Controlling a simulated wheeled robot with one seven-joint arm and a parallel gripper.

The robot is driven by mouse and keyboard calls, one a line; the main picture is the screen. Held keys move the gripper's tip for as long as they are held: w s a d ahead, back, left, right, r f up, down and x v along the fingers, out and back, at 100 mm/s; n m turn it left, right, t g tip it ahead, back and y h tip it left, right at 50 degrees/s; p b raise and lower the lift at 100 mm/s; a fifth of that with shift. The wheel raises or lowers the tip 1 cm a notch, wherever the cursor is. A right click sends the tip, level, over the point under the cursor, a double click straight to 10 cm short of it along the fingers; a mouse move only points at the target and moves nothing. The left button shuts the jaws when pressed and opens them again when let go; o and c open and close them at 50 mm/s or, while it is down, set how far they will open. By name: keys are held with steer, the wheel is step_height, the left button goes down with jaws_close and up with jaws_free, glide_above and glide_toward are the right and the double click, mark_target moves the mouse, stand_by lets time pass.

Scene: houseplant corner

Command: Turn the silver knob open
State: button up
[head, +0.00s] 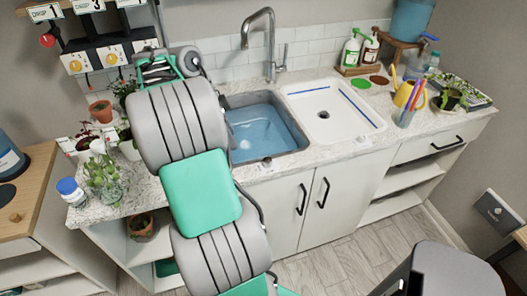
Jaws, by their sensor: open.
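My arm reaches from the bottom middle up to the back left. My gripper (155,68) is small in the head view, close to the right end of a dark wall rack (98,42); its fingertips are hard to make out. It is open, and I see nothing held in it. The rack carries signs marked DROP and white plates with small dials (75,66) and numbers. A red knob (47,40) sits at the rack's left end. I cannot make out a silver knob; the gripper and wrist hide part of the rack's right side.
The counter holds a sink with water (262,130), a tall faucet (262,45), a white drainer tray (330,110) and soap bottles (352,48). Potted plants (85,145), a glass vase (108,185) and a blue-capped jar (70,192) stand left of my arm.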

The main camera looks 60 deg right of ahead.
mark_target(267, 160)
steer(key=s+d+f+m+b, duration=0.1)
steer(key=s+f+m, duration=0.1)
steer(key=s+f, duration=0.1)
steer(key=s+d+f+m+y+b, duration=0.1)
steer(key=s+d+f+m+b, duration=0.1)
steer(key=s+f+m, duration=0.1)
steer(key=s+d+f+m+y+b, duration=0.1)
steer(key=s+d+f+m+b, duration=0.1)
steer(key=s+f+m, duration=0.1)
steer(key=shift+s+d+f+g, duration=0.1)
steer(key=shift+s+f+g, duration=0.05)
steer(key=shift+f+g, duration=0.15)
jaws_close()
